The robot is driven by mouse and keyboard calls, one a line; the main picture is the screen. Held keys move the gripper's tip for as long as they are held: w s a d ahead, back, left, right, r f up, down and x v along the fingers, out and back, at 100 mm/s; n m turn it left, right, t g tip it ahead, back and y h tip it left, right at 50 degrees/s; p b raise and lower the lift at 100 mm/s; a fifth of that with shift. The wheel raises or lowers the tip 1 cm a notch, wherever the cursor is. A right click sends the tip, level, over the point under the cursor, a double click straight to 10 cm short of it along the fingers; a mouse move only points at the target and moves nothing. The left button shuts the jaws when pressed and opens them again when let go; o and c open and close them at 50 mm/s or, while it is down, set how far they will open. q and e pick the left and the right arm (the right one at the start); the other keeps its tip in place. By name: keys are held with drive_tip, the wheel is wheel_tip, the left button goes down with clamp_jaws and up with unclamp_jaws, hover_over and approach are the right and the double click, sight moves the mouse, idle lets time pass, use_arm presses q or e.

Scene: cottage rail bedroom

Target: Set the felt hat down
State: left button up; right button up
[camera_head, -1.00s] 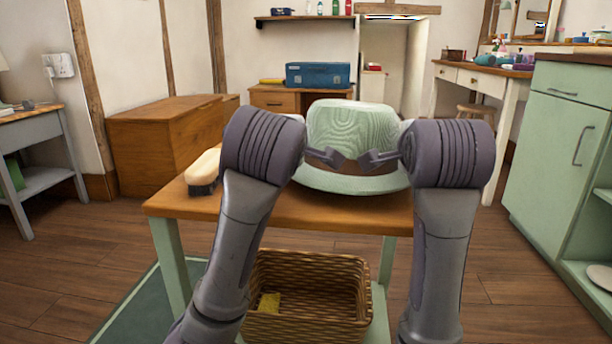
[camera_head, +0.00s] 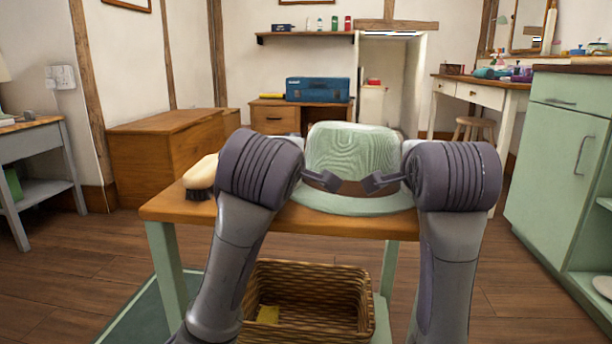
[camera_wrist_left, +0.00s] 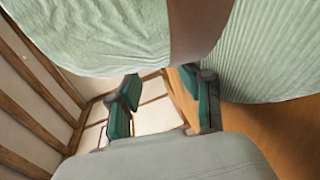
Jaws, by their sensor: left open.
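The pale green felt hat (camera_head: 352,150) with a brown band is crown up on the wooden table (camera_head: 215,212), its brim appearing to rest on the top. My left gripper (camera_head: 322,184) is at the hat's left side, near the band. In the left wrist view its teal fingers (camera_wrist_left: 163,103) are apart, with the hat (camera_wrist_left: 95,35) close by and nothing clearly between them. My right gripper (camera_head: 378,182) is at the hat's right side by the band. Its finger gap is not clear.
A brush (camera_head: 201,176) lies on the table left of the hat. A wicker basket (camera_head: 310,328) with something yellow inside stands beneath the table. A wooden chest (camera_head: 165,160) is behind left. A green cabinet (camera_head: 555,165) stands at the right.

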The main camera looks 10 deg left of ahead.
drive_tip(key=shift+o, duration=0.2)
use_arm(q)
drive_tip(key=shift+w+d, duration=0.1)
drive_tip(key=shift+d, duration=0.15)
wheel_tip(320, 180, up, 31)
drive_tip(key=p, duration=3)
drive_tip(key=shift+d+f, duration=0.15)
drive_tip(key=shift+d, duration=0.1)
use_arm(e)
wheel_tip(320, 180, up, 30)
drive_tip(key=shift+a+r, duration=0.15)
drive_tip(key=shift+r, duration=0.05)
drive_tip(key=o, duration=0.8)
